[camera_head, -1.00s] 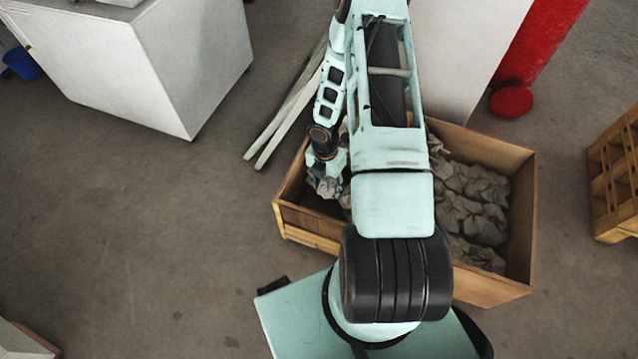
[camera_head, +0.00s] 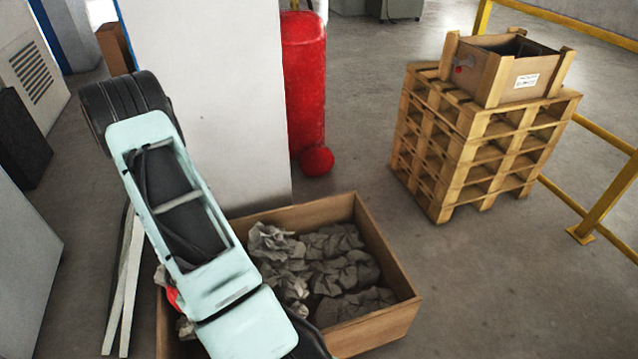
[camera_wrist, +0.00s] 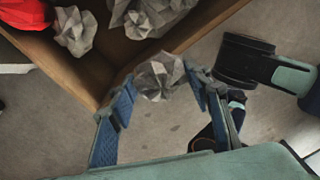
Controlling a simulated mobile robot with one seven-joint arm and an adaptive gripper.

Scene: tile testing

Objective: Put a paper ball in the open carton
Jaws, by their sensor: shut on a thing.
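My gripper (camera_wrist: 160,92) is shut on a crumpled grey paper ball (camera_wrist: 160,74). The ball sits between its two blue fingers, in front of the wooden crate's edge in the wrist view; its height above the crate is unclear. The crate (camera_head: 392,262) holds several more grey paper balls (camera_head: 335,262). An open-topped carton (camera_head: 507,88) with a white label and a dark inside stands at the back right in the head view, far from my arm. In that view my gripper and the held ball are hidden.
The carton stands on stacked wooden pallets (camera_head: 437,150). A yellow railing (camera_head: 605,205) runs behind and right of them. A white pillar (camera_head: 205,95) and red cylinder (camera_head: 304,85) stand behind the crate. Something red (camera_wrist: 25,14) lies in the crate. Floor between crate and pallets is clear.

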